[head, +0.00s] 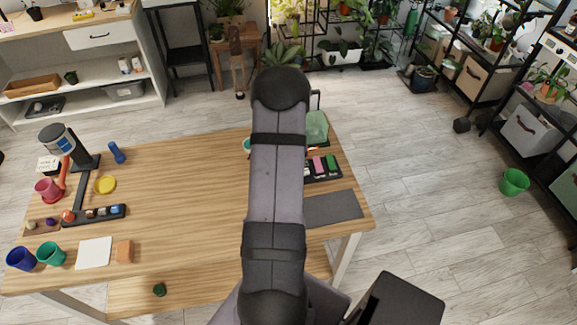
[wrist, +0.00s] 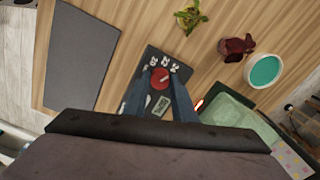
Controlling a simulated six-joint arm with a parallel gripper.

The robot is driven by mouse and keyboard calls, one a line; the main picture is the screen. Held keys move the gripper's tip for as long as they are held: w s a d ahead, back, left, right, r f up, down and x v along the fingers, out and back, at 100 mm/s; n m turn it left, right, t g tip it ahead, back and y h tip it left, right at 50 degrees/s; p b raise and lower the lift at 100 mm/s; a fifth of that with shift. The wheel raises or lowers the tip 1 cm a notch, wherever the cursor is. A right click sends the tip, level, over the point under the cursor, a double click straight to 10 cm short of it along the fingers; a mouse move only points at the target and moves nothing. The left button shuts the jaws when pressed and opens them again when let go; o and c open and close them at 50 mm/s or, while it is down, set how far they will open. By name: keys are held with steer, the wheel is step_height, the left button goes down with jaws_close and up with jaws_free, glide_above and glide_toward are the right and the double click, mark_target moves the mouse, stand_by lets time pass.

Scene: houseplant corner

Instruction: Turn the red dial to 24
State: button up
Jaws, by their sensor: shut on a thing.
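The red dial (wrist: 159,77) sits on a dark panel (wrist: 150,60) in the wrist view. White figures stand on the panel just above the dial, too small to read surely. A pale mark shows on the dial; I cannot tell which figure it points to. My gripper (wrist: 161,82) is shut on the dial, with one blue-grey finger on each side. In the head view my arm hides the dial and the gripper.
A grey mat (head: 332,208) lies at the table's right edge. A green case (wrist: 230,110), a reddish-brown figure (wrist: 236,47), a teal-filled white bowl (wrist: 264,70) and a small plant (wrist: 190,18) are near the panel. The table's middle (head: 190,200) is clear.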

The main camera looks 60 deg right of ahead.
steer(key=shift+m, duration=0.5)
steer(key=o, duration=1)
steer(key=shift+o, duration=0.2)
steer(key=shift+r, duration=0.1)
steer(key=shift+r+b, duration=0.9)
steer(key=shift+r, duration=2.7)
